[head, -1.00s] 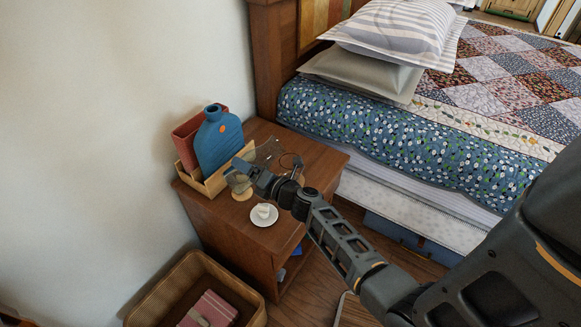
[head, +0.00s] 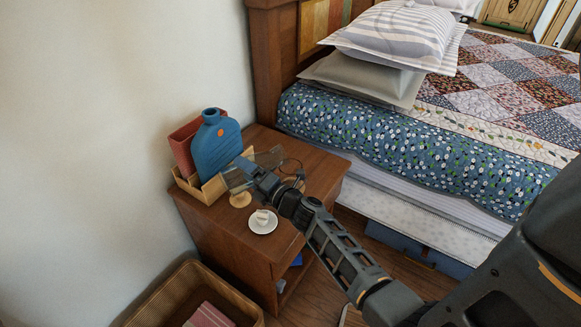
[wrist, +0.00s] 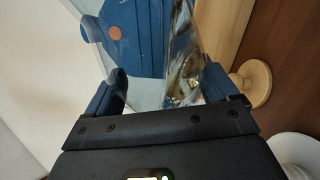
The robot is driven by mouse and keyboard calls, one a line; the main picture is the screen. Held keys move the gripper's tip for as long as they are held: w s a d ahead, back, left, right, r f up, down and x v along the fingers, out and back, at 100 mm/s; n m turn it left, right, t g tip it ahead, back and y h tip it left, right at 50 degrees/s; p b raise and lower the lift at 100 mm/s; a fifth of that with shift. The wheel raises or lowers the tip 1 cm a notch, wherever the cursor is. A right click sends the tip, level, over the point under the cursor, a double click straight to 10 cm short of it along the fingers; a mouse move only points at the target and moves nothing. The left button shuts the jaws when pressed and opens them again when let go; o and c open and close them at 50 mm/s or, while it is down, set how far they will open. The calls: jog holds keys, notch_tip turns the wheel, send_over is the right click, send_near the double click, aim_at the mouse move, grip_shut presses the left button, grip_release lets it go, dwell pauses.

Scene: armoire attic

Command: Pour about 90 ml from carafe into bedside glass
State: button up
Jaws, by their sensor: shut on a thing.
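My gripper (head: 246,166) is over the nightstand, shut on a clear glass vessel that looks like the carafe (head: 234,179). In the wrist view the clear wall of the carafe (wrist: 150,88) shows between the fingers (wrist: 166,82). It appears tilted, but its outline is faint and its water level cannot be told. A clear shape (head: 270,156) shows just behind the gripper; I cannot tell whether it is part of the carafe. A faint round outline (head: 291,167) right of the gripper may be the bedside glass, partly hidden by my arm.
A blue bottle-shaped vase (head: 217,145) and a red book (head: 184,150) stand in a wooden holder (head: 207,191). A small round wooden piece (head: 240,200) and a white saucer (head: 263,226) with a cup are near the gripper. A basket (head: 160,308) is on the floor; a bed is at right.

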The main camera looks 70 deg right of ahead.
jog(key=shift+s+d+r+m, duration=0.1)
jog(key=shift+d+r+m, duration=0.05)
jog(key=shift+m, duration=0.15)
jog(key=shift+r, duration=0.2)
jog(key=shift+w+a+r+m+t, duration=0.2)
jog(key=shift+m+t, duration=0.1)
jog(key=shift+m, duration=0.1)
dwell(0.4)
jog(key=shift+r, duration=0.25)
dwell(1.4)
